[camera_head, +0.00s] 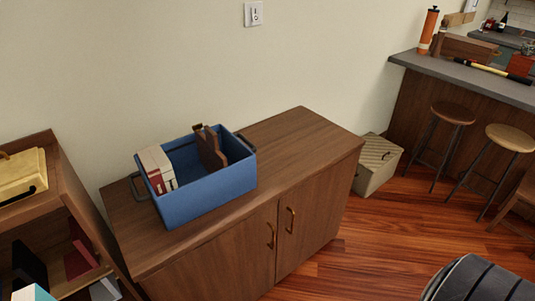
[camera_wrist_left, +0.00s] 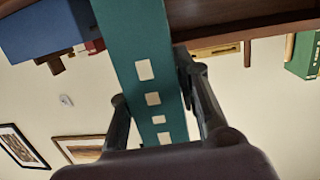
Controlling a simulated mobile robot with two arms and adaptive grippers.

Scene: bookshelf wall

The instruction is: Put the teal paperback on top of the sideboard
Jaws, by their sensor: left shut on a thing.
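The teal paperback (camera_wrist_left: 138,45) is a long teal slab with pale square marks in the left wrist view. My left gripper (camera_wrist_left: 155,95) is shut on it, one dark finger on each side. In the head view only a teal and white corner of the paperback (camera_head: 40,293) shows at the bottom left edge, beside the bookshelf; the left gripper is hidden there. The sideboard (camera_head: 290,140) is a brown wooden cabinet with two doors against the wall. The paperback is apart from its top. My right gripper is in neither view.
A blue crate (camera_head: 210,198) holding a white-and-red item and brown items stands on the sideboard's left and middle. The sideboard top right of it is bare. A low bookshelf (camera_head: 75,185) adjoins on the left. A beige box (camera_head: 378,165) stands on the floor to the right.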

